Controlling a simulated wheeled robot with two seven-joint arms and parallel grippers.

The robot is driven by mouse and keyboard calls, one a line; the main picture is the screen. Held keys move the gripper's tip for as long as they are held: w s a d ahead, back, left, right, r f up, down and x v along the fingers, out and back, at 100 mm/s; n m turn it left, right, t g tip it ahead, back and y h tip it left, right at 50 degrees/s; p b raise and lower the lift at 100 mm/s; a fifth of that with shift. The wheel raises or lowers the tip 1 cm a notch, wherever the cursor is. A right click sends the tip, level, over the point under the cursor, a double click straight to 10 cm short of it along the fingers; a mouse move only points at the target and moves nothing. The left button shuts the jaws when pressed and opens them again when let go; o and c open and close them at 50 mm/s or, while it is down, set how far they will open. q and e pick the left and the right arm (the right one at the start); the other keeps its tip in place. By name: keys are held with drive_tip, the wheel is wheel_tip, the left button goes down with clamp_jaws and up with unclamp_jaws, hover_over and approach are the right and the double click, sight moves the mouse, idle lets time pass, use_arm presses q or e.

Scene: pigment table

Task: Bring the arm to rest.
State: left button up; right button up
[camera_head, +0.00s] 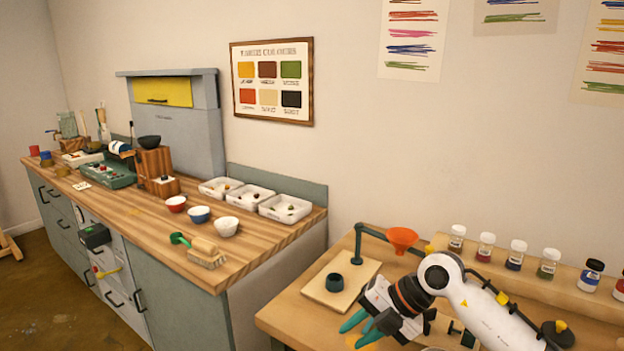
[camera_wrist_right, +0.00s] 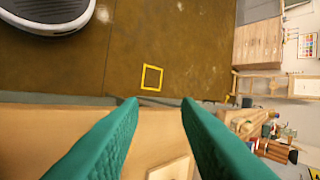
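My right arm (camera_head: 490,312) reaches in from the lower right in the head view, over the smaller wooden table. Its gripper (camera_head: 352,333) has teal fingers that stand apart with nothing between them. In the right wrist view the two teal fingers (camera_wrist_right: 161,103) are also spread and empty, above the table edge with the brown floor beyond. My left gripper does not show in either view.
Several pigment jars (camera_head: 514,254) line the back shelf. A long workbench (camera_head: 130,218) with bowls, trays and a brush is at left.

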drive_tip(key=s+a+r+m+t+y, duration=0.4)
drive_tip(key=s+a+r+t+y, duration=0.15)
drive_tip(key=a+r+y, duration=0.55)
drive_tip(key=w+d+f+m+t+h, duration=0.1)
drive_tip(key=d+f+m+t+h, duration=0.1)
drive_tip(key=d+m+t+h, duration=0.45)
drive_tip(key=w+d+f+m+t+h, duration=0.15)
drive_tip(key=d+m+t+h, duration=0.25)
drive_tip(key=d+m+t, duration=0.45)
drive_tip(key=s+d+f+m+g+h, duration=0.3)
drive_tip(key=d+f+m+g+h, duration=0.2)
drive_tip(key=f+m+h, duration=0.35)
drive_tip(key=s+d+f+m+g, duration=0.1)
drive_tip(key=s+d+f+g, duration=0.1)
drive_tip(key=s+f+g, duration=0.65)
drive_tip(key=s+d+f+m+g, duration=0.1)
drive_tip(key=s+f+g, duration=0.4)
drive_tip(key=s+f, duration=0.65)
drive_tip(key=s+f+g, duration=0.1)
drive_tip(key=s+f, duration=0.2)
drive_tip(key=f, duration=0.9)
drive_tip(key=s+f, duration=0.2)
drive_tip(key=f, duration=1.1)
drive_tip(key=s+d+f+g, duration=0.1)
drive_tip(key=s+d+f, duration=0.1)
drive_tip(key=s+f, duration=1.3)
drive_tip(key=shift+s+d+g, duration=0.3)
drive_tip(key=shift+s+d, duration=0.1)
drive_tip(key=shift+s, duration=0.25)
